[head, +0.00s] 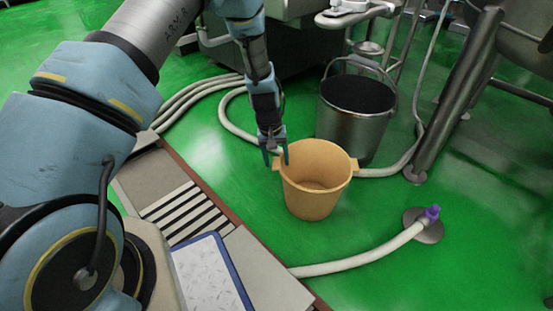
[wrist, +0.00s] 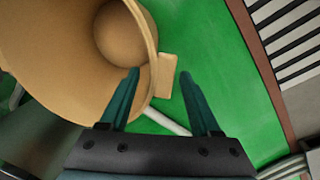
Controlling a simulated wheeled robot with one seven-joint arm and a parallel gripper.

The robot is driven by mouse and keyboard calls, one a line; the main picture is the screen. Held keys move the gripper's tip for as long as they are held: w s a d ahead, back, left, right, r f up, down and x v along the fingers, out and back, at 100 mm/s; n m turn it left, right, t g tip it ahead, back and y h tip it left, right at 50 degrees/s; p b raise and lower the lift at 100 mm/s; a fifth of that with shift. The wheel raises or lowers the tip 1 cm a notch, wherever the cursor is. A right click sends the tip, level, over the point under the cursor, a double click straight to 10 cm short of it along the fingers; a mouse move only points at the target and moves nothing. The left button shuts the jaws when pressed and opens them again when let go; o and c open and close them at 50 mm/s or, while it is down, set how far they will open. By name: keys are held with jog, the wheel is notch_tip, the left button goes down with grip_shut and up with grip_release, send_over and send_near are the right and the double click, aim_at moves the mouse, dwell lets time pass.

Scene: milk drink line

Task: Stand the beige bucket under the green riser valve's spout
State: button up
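The beige bucket (head: 312,198) stands upright and looks empty on the green floor, with a small ear on each side of its rim. In the wrist view the bucket (wrist: 75,70) fills the upper left, and one flat ear (wrist: 166,76) sticks out from its rim. My gripper (head: 276,160) is at the bucket's left ear, pointing down. In the wrist view my gripper (wrist: 159,74) is open, with the ear between its two fingertips. A gap shows beside the right finger; contact with the left finger is unclear. I cannot make out a green riser valve or its spout.
A steel pail (head: 355,118) stands close behind the beige bucket. A pale hose (head: 360,260) crosses the floor to a purple-fitted round plate (head: 420,232). A slanted steel post (head: 455,100) stands at right. A striped grate (head: 180,212) lies left.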

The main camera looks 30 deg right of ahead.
jog(key=shift+o, duration=0.3)
notch_tip(320, 180, up, 12)
jog(key=a+p, duration=0.1)
jog(key=p, duration=0.4)
jog(key=shift+w+a, duration=0.2)
jog(key=shift+w, duration=0.2)
jog(key=shift+r, duration=0.15)
jog(key=w+a+r+n+t, duration=0.1)
jog(key=w+a+r, duration=0.1)
jog(key=a+r, duration=0.5)
jog(key=w+a+r+n, duration=0.1)
jog(key=w+a+r, duration=0.3)
jog(key=a, duration=0.6)
jog(key=s+a+r+n, duration=0.1)
jog(key=s+a+r, duration=0.2)
jog(key=a, duration=0.3)
jog(key=s+a+r+n, duration=0.1)
jog(key=s+a+r, duration=0.2)
jog(key=a, duration=0.4)
jog(key=s+a+r+t+y, duration=0.1)
jog(key=s+a+r, duration=0.2)
jog(key=a, duration=0.3)
jog(key=shift+s+a+r+n, duration=0.15)
jog(key=shift+a+r+n, duration=0.25)
jog(key=shift+r, duration=0.1)
